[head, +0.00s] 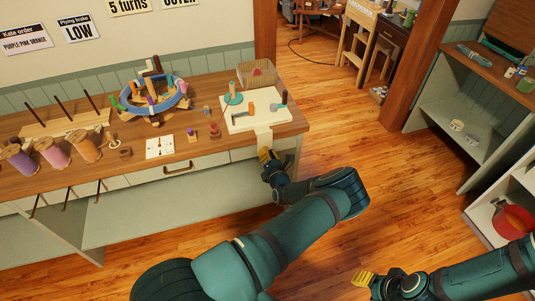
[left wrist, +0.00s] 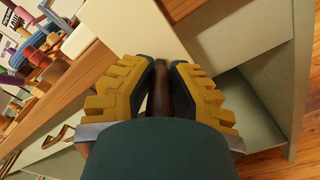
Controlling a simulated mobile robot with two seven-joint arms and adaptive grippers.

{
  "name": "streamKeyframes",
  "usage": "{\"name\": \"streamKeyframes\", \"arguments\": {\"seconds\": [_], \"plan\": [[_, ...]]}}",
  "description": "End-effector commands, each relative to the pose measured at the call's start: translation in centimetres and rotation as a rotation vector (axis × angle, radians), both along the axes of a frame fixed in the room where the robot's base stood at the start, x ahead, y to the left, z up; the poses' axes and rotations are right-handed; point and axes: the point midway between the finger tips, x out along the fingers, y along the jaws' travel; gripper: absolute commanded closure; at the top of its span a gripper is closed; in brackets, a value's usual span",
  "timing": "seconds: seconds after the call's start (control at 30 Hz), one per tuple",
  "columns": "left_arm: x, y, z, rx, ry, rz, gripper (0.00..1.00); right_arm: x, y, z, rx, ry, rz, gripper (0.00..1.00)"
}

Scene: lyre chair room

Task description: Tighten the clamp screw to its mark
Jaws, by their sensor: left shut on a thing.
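My left gripper (head: 266,155) is at the bench's front edge, just below a pale board (head: 238,121) that lies on the bench top and has a strip hanging over the front. In the left wrist view, the yellow-and-black fingers (left wrist: 157,85) are shut on a dark brown, rounded handle (left wrist: 163,98), which looks like the clamp screw's. Most of it is hidden by the fingers and my wrist. I cannot see a mark. My right gripper (head: 362,279) is low over the floor at the bottom right, away from the bench; its finger opening is unclear.
The wooden bench (head: 100,171) carries a blue ring stand (head: 154,103), several thread spools (head: 52,153), a white card (head: 160,147) and small pegs. An orange tool (head: 247,109) lies on the board. The floor (head: 340,125) right of the bench is clear. Shelves (head: 472,118) stand farther right.

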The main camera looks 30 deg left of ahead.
Motion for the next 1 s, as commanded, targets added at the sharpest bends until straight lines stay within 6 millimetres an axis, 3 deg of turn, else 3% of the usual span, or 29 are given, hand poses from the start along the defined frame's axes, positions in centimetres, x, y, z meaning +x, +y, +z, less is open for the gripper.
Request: {"name": "streamKeyframes", "arguments": {"seconds": [0.33,0.37,0.4,0.43,0.47,0.77,1.0], "plan": [[0.3,-0.1,0.4,0.006,-0.007,-0.005,1.0,0.0,0.0,0.0,0.0,0.0,0.0,0.53],[0.3,-0.1,0.4,0.006,-0.007,-0.005,0.76,0.0,0.0,0.0,0.0,0.0,0.0,0.53],[0.3,0.0,0.4,0.005,-0.007,-0.004,0.62,0.0,0.0,0.0,0.0,0.0,0.0,0.53],[0.3,-0.1,0.4,0.005,-0.007,-0.004,0.51,0.0,0.0,0.0,0.0,0.0,0.0,0.53],[0.3,-0.1,0.4,0.005,-0.007,-0.004,0.49,0.0,0.0,0.0,0.0,0.0,0.0,0.53],[0.1,-0.1,0.1,0.002,-0.003,-0.001,0.49,0.0,0.0,0.0,0.0,0.0,0.0,0.53],[-1.7,-2.2,0.1,0.002,-0.001,-0.002,0.49,0.0,0.0,0.0,0.0,0.0,0.0,0.53]]}}
